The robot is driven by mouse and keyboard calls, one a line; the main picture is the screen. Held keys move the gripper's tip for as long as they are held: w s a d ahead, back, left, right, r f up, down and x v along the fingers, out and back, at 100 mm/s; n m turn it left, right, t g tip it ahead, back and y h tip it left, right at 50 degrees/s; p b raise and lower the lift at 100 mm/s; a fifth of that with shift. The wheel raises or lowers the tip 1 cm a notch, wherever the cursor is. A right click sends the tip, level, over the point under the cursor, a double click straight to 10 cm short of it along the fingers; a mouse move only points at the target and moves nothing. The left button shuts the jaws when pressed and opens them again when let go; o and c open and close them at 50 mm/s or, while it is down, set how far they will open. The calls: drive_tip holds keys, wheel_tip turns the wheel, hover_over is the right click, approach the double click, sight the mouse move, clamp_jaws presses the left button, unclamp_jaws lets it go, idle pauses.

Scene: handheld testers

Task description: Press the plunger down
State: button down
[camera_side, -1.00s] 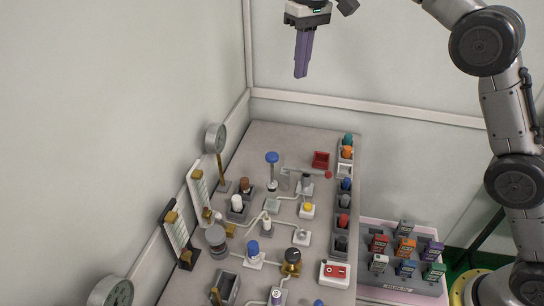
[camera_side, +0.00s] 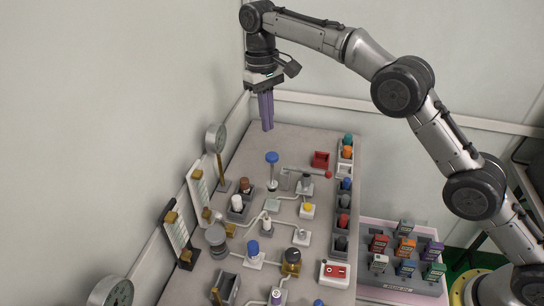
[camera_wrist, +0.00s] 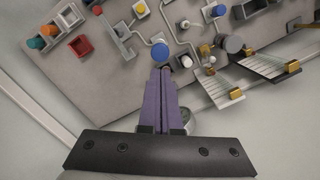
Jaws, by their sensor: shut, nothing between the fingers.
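A tall plunger with a round blue cap (camera_side: 272,158) stands upright on a thin stem near the far end of the grey board. Its cap also shows in the wrist view (camera_wrist: 159,54), just beyond my fingertips. I take this to be the task's plunger; a second, shorter blue-capped piece (camera_side: 252,248) stands nearer the camera. My gripper (camera_side: 267,128) has long purple fingers pointing down. They are shut and empty, above the board's far end, and appear apart from the blue cap. The fingers also fill the middle of the wrist view (camera_wrist: 161,72).
A round gauge (camera_side: 215,138) on a post and upright scale panels (camera_side: 199,190) line the left edge. A red box (camera_side: 320,159), a red-tipped lever (camera_side: 328,175) and a row of coloured caps stand right. A pink tray (camera_side: 392,292) holds small labelled blocks.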

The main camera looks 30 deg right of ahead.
sight(270, 154)
drive_tip(key=shift+s+f, duration=0.2)
drive_tip(key=shift+f, duration=1.5)
drive_tip(key=shift+s+f, duration=0.15)
drive_tip(key=shift+f, duration=1.55)
drive_tip(key=shift+f, duration=3.2)
drive_tip(key=w, duration=0.1)
drive_tip(key=w+r, duration=0.1)
drive_tip(key=w, duration=0.1)
drive_tip(key=shift+a+r, duration=0.1)
drive_tip(key=shift+a, duration=0.1)
